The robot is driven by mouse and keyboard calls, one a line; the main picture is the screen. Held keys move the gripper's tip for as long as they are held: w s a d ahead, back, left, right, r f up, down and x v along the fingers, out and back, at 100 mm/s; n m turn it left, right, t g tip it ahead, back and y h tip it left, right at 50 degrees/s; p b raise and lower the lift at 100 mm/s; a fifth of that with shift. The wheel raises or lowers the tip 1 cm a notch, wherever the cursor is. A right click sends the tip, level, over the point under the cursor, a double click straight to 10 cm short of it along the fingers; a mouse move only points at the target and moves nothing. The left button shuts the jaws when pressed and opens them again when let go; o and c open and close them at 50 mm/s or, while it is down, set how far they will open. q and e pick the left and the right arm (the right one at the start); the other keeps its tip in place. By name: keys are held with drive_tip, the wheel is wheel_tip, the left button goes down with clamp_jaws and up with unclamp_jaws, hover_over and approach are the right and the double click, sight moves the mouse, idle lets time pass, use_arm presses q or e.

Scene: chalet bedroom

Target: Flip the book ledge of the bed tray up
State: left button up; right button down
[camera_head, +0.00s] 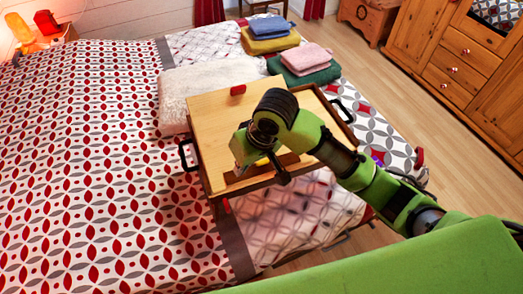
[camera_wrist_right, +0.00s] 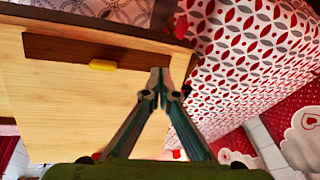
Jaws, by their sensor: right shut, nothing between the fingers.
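The wooden bed tray (camera_head: 215,120) stands on the bed, its light panel facing up. A dark brown strip, seemingly the book ledge (camera_wrist_right: 75,50), runs along the panel's near edge. A small yellow piece (camera_wrist_right: 103,65) sits beside it. In the head view the strip is partly covered by my arm, and I cannot tell whether it lies flat or stands up. My right gripper (camera_wrist_right: 160,76) is shut and empty, over the panel near the strip's end, beside the yellow piece. Contact is unclear. In the head view its fingertips are hard to make out. My left gripper is out of view.
A red piece (camera_head: 238,90) sits at the panel's far edge. A black handle (camera_head: 187,155) sticks out at the tray's left side. A white fluffy blanket (camera_head: 180,85) and folded towels (camera_head: 305,60) lie behind. Patterned bed cover (camera_head: 90,170) is open on the left.

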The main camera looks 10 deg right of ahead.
drive_tip(key=w+d+r+m+h, duration=0.2)
drive_tip(key=w+d+r, duration=0.4)
drive_tip(key=r, duration=0.3)
drive_tip(key=shift+w+d+h, duration=0.25)
drive_tip(key=shift+w+h, duration=0.25)
drive_tip(key=shift+w, duration=0.2)
drive_tip(key=shift+f, duration=0.2)
drive_tip(key=p, duration=0.2)
hover_over(264, 167)
drive_tip(key=w, duration=0.5)
drive_tip(key=shift+g, duration=0.3)
drive_tip(key=f, duration=0.8)
drive_tip(key=shift+a+f, duration=0.35)
drive_tip(key=s, duration=0.1)
drive_tip(key=s+f+p, duration=0.1)
drive_tip(key=s+f, duration=0.1)
drive_tip(key=shift+s+d+f+p, duration=0.15)
drive_tip(key=shift+d+f+p, duration=0.1)
drive_tip(key=shift+p, duration=0.1)
